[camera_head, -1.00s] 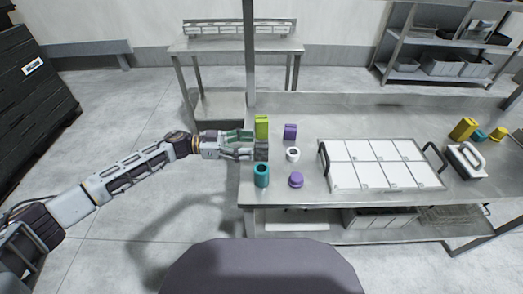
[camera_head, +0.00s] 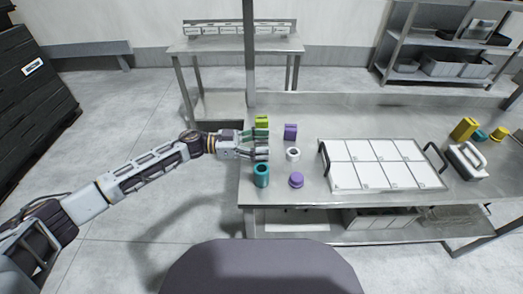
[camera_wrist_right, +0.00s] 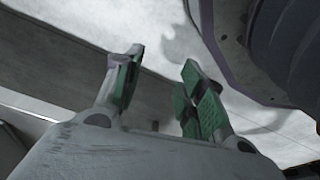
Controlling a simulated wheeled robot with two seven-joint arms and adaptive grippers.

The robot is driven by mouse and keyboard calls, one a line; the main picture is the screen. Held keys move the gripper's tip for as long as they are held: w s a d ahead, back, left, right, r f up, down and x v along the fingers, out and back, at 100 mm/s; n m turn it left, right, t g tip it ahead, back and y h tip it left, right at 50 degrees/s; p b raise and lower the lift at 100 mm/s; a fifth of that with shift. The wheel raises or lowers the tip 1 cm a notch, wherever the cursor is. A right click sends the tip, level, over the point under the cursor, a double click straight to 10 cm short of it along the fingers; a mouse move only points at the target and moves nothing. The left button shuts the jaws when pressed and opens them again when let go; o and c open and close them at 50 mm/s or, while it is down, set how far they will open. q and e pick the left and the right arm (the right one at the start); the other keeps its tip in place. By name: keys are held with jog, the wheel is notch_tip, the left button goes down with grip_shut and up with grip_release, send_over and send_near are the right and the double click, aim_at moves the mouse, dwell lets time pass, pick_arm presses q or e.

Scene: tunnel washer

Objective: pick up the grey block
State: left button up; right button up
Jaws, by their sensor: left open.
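The grey block (camera_head: 262,149) stands near the left edge of the steel table, between a green block and a teal cylinder. It is small and partly hidden by my gripper. My left gripper (camera_head: 262,143) reaches in from the left, open, with its fingers at the block. I cannot tell whether they touch it. My right gripper (camera_wrist_right: 162,68) shows in the right wrist view with its two green-padded fingers apart and nothing between them.
Close by are the green block (camera_head: 262,122), teal cylinder (camera_head: 261,176), purple block (camera_head: 290,132), white ring (camera_head: 293,155) and purple knob (camera_head: 296,180). A white-panelled tray (camera_head: 385,189) lies to the right. A thin post (camera_head: 249,60) rises behind the green block.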

aim_at(262, 143)
pick_arm(q)
jog(key=c, duration=1.3)
grip_shut()
pick_arm(e)
jog(key=shift+w+r, duration=0.3)
jog(key=shift+w, duration=0.45)
pick_arm(q)
jog(key=shift+r, duration=0.1)
jog(key=shift+r, duration=0.4)
jog(key=shift+r+p, duration=1)
jog(key=shift+r, duration=3.55)
pick_arm(e)
jog(key=s+d+f, duration=0.2)
jog(key=s+f, duration=0.1)
jog(key=f, duration=0.2)
jog(key=shift+s+d, duration=0.2)
jog(key=shift+s, duration=0.05)
jog(key=shift+f, duration=0.1)
